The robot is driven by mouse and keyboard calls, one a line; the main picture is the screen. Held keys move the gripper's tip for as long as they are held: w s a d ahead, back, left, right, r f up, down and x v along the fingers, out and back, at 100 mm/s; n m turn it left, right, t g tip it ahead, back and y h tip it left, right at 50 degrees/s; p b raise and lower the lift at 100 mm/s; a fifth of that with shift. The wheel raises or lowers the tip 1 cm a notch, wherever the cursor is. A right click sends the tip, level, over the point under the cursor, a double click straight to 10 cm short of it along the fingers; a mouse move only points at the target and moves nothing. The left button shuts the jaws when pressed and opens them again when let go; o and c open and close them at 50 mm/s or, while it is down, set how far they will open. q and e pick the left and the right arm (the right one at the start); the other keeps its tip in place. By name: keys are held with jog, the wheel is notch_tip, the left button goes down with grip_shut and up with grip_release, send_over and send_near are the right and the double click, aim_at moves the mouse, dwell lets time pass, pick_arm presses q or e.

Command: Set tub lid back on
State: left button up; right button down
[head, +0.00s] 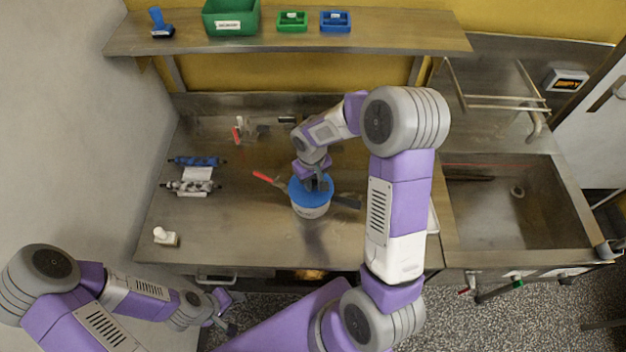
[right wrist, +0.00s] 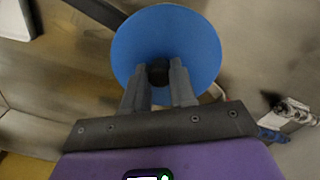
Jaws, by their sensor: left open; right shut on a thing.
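The white tub (head: 311,211) stands on the steel counter, right of its middle. The round blue lid (head: 298,190) is at the tub's top; whether it is fully seated or just above the rim I cannot tell. My right gripper (head: 318,184) is over the lid, shut on its dark knob. In the right wrist view the blue lid (right wrist: 193,40) fills the upper middle, with the fingertips of my right gripper (right wrist: 158,76) on either side of the black knob (right wrist: 158,70). The lid hides the tub there. My left gripper (head: 226,312) is open and empty, low in front of the counter.
A red-handled tool (head: 265,178) lies left of the tub, and a dark flat piece (head: 346,202) is at its right. Rollers (head: 192,186) and a small white item (head: 164,236) lie on the left counter (head: 230,235). A sink (head: 520,215) is at right.

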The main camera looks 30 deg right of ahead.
jog(key=shift+f, duration=0.2)
jog(key=c, duration=0.8)
grip_release()
jog(key=shift+r, duration=0.1)
jog(key=shift+r+p, duration=2.35)
jog(key=shift+r, duration=1.15)
